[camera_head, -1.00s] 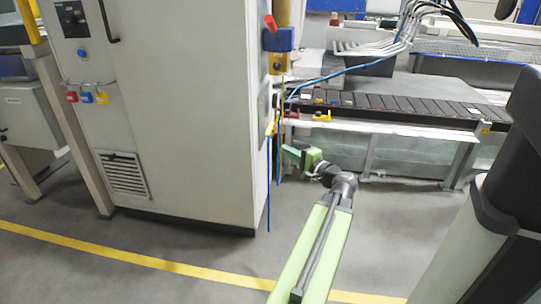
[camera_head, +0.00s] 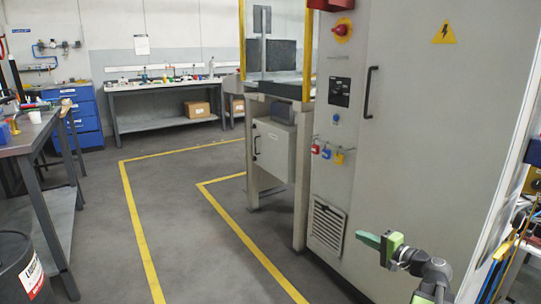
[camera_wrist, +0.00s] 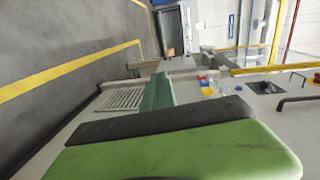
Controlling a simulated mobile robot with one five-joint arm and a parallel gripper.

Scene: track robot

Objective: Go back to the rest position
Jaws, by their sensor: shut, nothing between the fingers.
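My gripper (camera_head: 362,238) is at the lower right of the head view, in front of the grey cabinet (camera_head: 420,130). Its green fingers point left, are together and hold nothing. A dark wrist joint and part of my green arm show below it. In the wrist view my gripper (camera_wrist: 158,88) stretches away from the camera past the cabinet's vent (camera_wrist: 122,99), and nothing shows between its fingers. Whether it touches the cabinet cannot be told.
Red, blue and yellow padlocks (camera_head: 327,153) hang on the cabinet. A workbench (camera_head: 28,140) and a dark drum (camera_head: 22,268) stand at left. A blue drawer unit (camera_head: 80,115) and another bench (camera_head: 165,90) are at the back. Yellow-lined floor (camera_head: 185,225) between is clear.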

